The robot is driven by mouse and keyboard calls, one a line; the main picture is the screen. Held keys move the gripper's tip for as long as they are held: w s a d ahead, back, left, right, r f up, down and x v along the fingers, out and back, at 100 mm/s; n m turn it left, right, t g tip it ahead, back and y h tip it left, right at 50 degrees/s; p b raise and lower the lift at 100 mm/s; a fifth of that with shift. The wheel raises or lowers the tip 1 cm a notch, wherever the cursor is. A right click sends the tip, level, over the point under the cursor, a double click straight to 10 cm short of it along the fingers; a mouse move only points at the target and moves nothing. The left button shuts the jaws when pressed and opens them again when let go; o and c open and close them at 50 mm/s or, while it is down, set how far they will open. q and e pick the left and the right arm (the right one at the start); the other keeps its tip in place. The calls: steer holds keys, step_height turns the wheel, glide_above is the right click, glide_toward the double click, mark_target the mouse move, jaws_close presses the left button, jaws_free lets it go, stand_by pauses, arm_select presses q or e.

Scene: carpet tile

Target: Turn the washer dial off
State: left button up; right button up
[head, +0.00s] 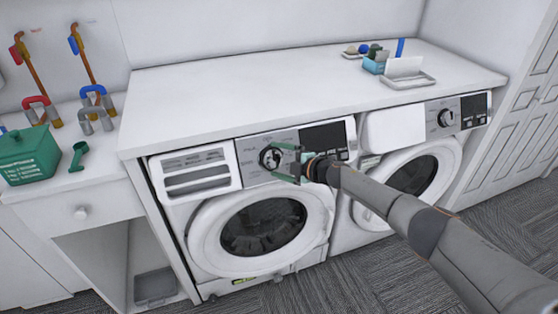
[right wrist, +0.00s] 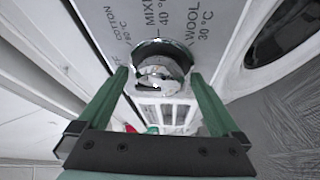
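The washer dial (head: 269,157) is a round dark and chrome knob on the grey control panel of the left machine (head: 190,235). In the right wrist view the dial (right wrist: 160,65) shows as a shiny knob with printed labels such as "COTTON", "MIX" and "WOOL" around it. My right gripper (head: 279,162) has green fingers and is at the panel, in front of the dial. In the right wrist view its fingers (right wrist: 160,78) are spread, one on each side of the dial. I cannot tell whether they touch it. My left gripper is not in view.
A second machine (head: 405,176) with its own dial (head: 446,118) stands to the right. The white countertop (head: 250,98) above is mostly clear, with a tray (head: 408,82) at the far right. A green box (head: 27,158) and scoop (head: 78,156) sit at the left.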

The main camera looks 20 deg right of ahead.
steer(key=shift+s+d+r+p, duration=0.25)
steer(key=shift+s+d+p, duration=0.05)
steer(key=shift+s+p, duration=0.1)
steer(key=p+v, duration=0.1)
steer(key=v, duration=0.2)
steer(key=shift+s+d+p, duration=0.1)
steer(key=shift+s+p, duration=0.05)
steer(key=shift+p, duration=0.15)
glide_toward(278, 159)
steer(key=shift+f+v, duration=0.2)
steer(key=shift+v, duration=1.2)
steer(key=shift+s, duration=0.15)
